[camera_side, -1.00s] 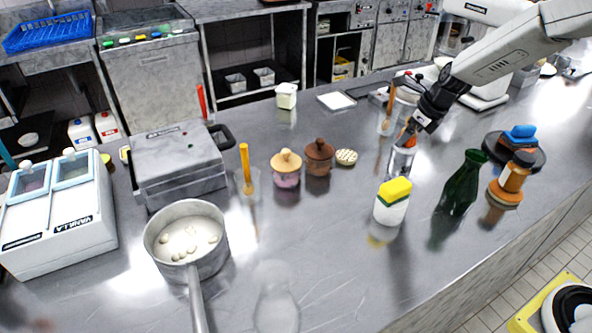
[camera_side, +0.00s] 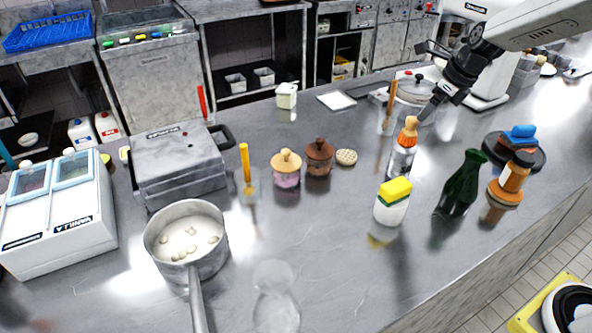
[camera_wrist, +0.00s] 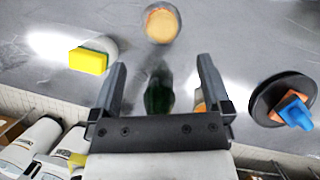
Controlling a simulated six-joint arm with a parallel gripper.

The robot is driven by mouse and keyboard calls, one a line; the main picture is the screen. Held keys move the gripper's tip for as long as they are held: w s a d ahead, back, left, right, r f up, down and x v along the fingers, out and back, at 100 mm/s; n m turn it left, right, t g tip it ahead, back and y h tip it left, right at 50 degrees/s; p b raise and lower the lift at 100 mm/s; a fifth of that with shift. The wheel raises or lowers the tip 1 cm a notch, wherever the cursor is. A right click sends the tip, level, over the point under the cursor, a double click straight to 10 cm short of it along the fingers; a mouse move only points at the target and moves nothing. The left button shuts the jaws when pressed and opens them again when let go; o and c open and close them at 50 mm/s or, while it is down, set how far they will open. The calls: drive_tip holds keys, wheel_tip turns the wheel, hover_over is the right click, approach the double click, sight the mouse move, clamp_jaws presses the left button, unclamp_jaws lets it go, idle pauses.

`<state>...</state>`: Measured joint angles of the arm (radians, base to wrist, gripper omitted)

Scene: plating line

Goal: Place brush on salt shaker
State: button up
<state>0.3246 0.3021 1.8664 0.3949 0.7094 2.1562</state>
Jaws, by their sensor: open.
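The brush (camera_side: 409,131), with a pale wooden knob handle and orange bristles, stands upright on top of the salt shaker (camera_side: 402,163), a clear and silvery shaker on the steel counter. In the wrist view a round tan shape, apparently the brush seen from above (camera_wrist: 161,23), lies ahead of my fingers. My gripper (camera_side: 428,108) is open and empty, above and to the right of the brush and apart from it. Its two spread fingers show in the wrist view (camera_wrist: 161,68). The wrist view does not clearly show the shaker.
A white jar with a yellow sponge top (camera_side: 393,203) stands in front of the shaker. A green bottle (camera_side: 462,183) and a brown bottle (camera_side: 513,175) stand to the right. A clear container (camera_side: 388,118) with a wooden stick is just behind.

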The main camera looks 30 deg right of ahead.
drive_tip(key=shift+v, duration=1.45)
drive_tip(key=shift+f, duration=0.1)
drive_tip(key=s+a+f+n, duration=0.3)
drive_tip(key=s+n, duration=0.2)
drive_tip(key=n, duration=0.5)
drive_tip(key=s+a+f+n+g+h, duration=0.1)
drive_tip(key=s+a+f+n, duration=0.3)
drive_tip(key=n, duration=0.7)
drive_tip(key=s+a+f+n, duration=0.4)
drive_tip(key=s+n, duration=0.4)
drive_tip(key=n, duration=0.2)
drive_tip(key=shift+h, duration=0.3)
drive_tip(key=shift+a+f, duration=0.15)
